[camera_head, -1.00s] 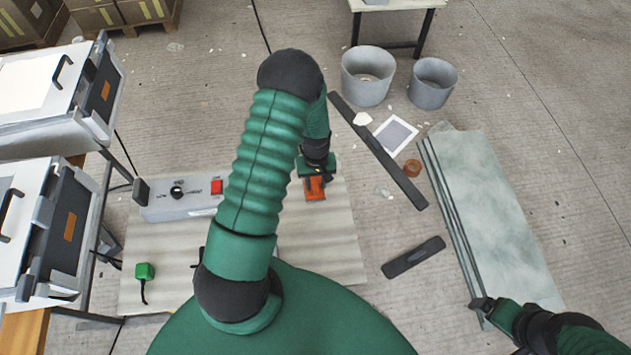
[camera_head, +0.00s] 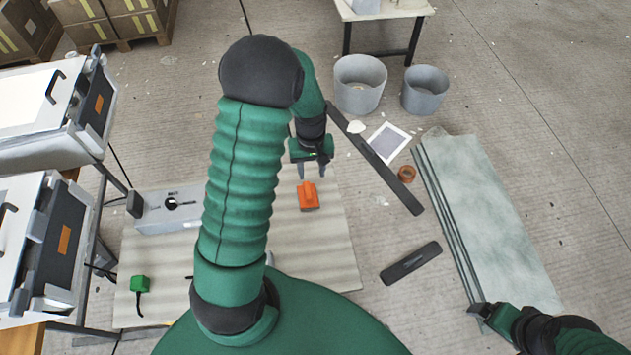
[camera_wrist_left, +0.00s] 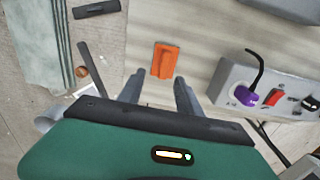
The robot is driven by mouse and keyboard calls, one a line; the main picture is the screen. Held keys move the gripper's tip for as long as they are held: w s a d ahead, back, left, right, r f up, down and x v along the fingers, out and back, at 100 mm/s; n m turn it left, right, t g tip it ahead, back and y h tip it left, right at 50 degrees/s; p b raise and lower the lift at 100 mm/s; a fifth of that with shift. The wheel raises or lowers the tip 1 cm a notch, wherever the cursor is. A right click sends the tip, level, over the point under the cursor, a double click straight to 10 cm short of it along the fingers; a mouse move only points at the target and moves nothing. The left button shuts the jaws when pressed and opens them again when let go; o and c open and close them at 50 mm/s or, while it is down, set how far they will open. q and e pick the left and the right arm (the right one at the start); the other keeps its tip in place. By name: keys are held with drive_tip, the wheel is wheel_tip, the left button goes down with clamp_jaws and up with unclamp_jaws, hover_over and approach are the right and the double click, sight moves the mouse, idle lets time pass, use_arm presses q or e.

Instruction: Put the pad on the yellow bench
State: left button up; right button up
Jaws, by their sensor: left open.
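The orange pad (camera_head: 308,196), a block with a raised grip, lies flat on the pale, beige-yellow bench (camera_head: 335,240). It also shows in the left wrist view (camera_wrist_left: 165,60), just beyond my fingertips. My left gripper (camera_head: 315,172) is open and empty, a little up the picture from the pad and apart from it. Its two spread fingers show in the left wrist view (camera_wrist_left: 158,88). My right gripper (camera_head: 482,310) is at the lower right, by the grey-green sheets; its jaws are too small to read. My left arm hides part of the bench.
A grey control box (camera_head: 165,212) and a green plug (camera_head: 139,284) are on the bench's left part. The wrist view shows a purple plug (camera_wrist_left: 246,96) at the box. Grey-green sheets (camera_head: 490,220), dark bars and two grey tubs (camera_head: 360,82) are on the right.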

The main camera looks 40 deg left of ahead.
use_arm(q)
drive_tip(key=s+d+r+m+t, duration=0.1)
drive_tip(key=s+d+r+m, duration=0.2)
drive_tip(key=d, duration=0.4)
drive_tip(key=s+d+r+m+t, duration=0.1)
drive_tip(key=s+d+r+m, duration=0.3)
drive_tip(key=d+m, duration=0.3)
drive_tip(key=shift+s+d+r+t, duration=0.25)
drive_tip(key=shift+d+r+t, duration=0.05)
drive_tip(key=shift+d+r, duration=0.55)
drive_tip(key=shift+s+r, duration=0.1)
drive_tip(key=shift+d, duration=0.2)
drive_tip(key=shift+a, duration=0.15)
